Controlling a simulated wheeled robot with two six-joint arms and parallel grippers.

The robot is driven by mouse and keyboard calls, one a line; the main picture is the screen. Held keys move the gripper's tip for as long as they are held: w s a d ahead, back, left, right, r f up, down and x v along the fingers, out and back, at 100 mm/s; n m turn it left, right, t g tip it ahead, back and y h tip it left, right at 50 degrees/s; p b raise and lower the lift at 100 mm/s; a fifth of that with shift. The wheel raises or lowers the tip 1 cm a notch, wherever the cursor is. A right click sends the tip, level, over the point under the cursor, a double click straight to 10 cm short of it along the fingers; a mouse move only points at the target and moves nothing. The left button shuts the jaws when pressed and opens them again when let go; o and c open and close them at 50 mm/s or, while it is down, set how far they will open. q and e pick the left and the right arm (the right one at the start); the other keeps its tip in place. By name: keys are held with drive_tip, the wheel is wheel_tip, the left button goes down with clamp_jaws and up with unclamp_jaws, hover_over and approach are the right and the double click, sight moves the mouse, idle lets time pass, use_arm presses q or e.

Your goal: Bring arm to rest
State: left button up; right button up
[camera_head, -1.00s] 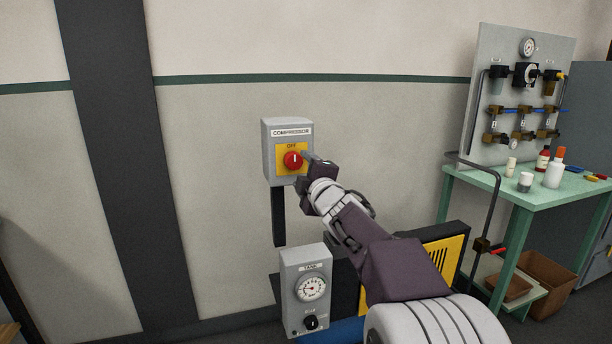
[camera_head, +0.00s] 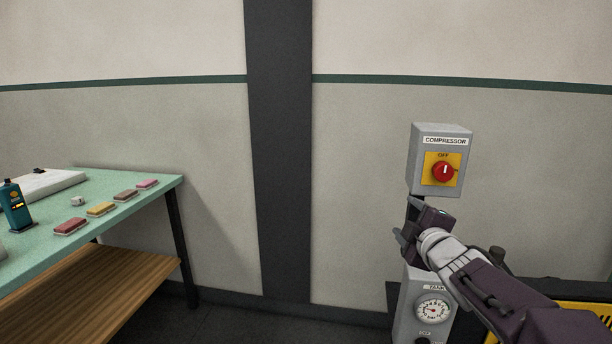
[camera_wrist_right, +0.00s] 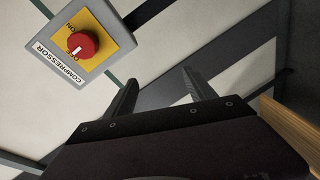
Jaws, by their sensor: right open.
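My right arm comes in from the lower right of the head view. Its gripper (camera_head: 404,220) is below and a little left of the compressor switch box (camera_head: 440,182), apart from the red knob (camera_head: 443,172). In the right wrist view the two fingers (camera_wrist_right: 160,90) stand apart with nothing between them. The red knob (camera_wrist_right: 83,44) on its yellow plate shows at the upper left there, clear of the fingers. The knob's mark lines up with OFF. My left gripper is in neither view.
A tank gauge box (camera_head: 430,308) is under my right gripper, partly behind my arm. A dark wall column (camera_head: 280,150) and bare wall lie between.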

drive_tip(key=s+a+f+m+g, duration=0.2)
drive_tip(key=s+f, duration=0.1)
drive_tip(key=f, duration=0.4)
drive_tip(key=s+a+f+m+g, duration=0.2)
drive_tip(key=f+g, duration=0.1)
drive_tip(key=f, duration=0.5)
drive_tip(key=s+a+f+m+g, duration=0.2)
drive_tip(key=s+a+f, duration=0.1)
drive_tip(key=f, duration=0.4)
drive_tip(key=s+a+f+m+g, duration=0.1)
drive_tip(key=s+f+m+g, duration=0.25)
drive_tip(key=s+f, duration=0.35)
drive_tip(key=s+f+m+g, duration=0.3)
drive_tip(key=s+f+g, duration=0.1)
drive_tip(key=s, duration=0.5)
wheel_tip(320, 180, up, 20)
drive_tip(key=s+m+y+p, duration=0.1)
drive_tip(key=s+p, duration=0.1)
drive_tip(key=p, duration=1.8)
drive_tip(key=shift+a, duration=0.25)
drive_tip(key=shift+f+g, duration=0.15)
drive_tip(key=shift+g, duration=0.1)
